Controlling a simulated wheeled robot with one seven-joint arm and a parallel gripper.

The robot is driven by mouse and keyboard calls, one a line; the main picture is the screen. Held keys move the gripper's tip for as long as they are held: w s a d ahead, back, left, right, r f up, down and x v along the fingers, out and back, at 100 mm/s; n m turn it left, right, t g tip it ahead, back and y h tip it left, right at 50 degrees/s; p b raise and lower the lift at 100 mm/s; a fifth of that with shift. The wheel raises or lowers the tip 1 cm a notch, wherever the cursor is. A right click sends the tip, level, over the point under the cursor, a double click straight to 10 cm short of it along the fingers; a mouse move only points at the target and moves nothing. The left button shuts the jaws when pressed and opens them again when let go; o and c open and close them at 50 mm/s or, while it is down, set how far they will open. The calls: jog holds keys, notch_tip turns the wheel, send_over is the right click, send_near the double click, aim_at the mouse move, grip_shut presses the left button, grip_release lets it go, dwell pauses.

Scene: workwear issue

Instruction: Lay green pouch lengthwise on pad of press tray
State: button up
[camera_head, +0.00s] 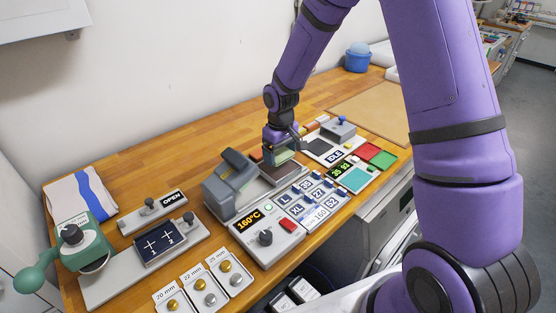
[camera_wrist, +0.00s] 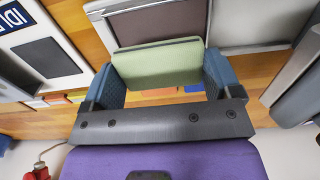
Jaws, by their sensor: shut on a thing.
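The green pouch (camera_wrist: 157,64) is pale green and lies between the two blue-grey fingers of my gripper (camera_wrist: 160,78) in the wrist view. In the head view the pouch (camera_head: 283,157) shows as a small green patch under my gripper (camera_head: 282,150). My gripper is shut on it. The press tray's dark brown pad (camera_wrist: 160,26) lies beyond the pouch in the wrist view, inside a light metal rim. The pad also shows in the head view (camera_head: 282,173), just below the pouch. I cannot tell whether the pouch touches the pad.
The grey press (camera_head: 230,185) stands left of the tray. The control box reading 160°C (camera_head: 266,229) and a label board (camera_head: 310,201) lie in front. A panel with red, green and teal squares (camera_head: 355,180) is on the right. Bare wooden bench (camera_head: 175,155) lies behind.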

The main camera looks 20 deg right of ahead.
aim_at(278, 152)
jog(key=shift+w+a+f, duration=0.25)
jog(key=shift+w+a, duration=0.05)
jog(key=shift+w, duration=0.15)
jog(key=shift+f, duration=1.55)
jog(key=shift+f, duration=0.15)
jog(key=o, duration=0.8)
notch_tip(278, 152, up, 12)
jog(key=shift+s+r, duration=0.1)
jog(key=shift+r, duration=0.15)
jog(key=s+d+r+m+t, duration=0.1)
jog(key=s+d+r, duration=0.2)
jog(key=s+r, duration=0.55)
jog(key=s+d+r+m+t, duration=0.1)
jog(key=s+d+r+t, duration=0.1)
jog(key=s+r, duration=0.5)
jog(key=s+d+r+m+t, duration=0.2)
jog(key=s+r, duration=0.5)
jog(key=s, duration=0.9)
jog(key=shift+s+m, duration=0.25)
jog(key=shift+m, duration=0.05)
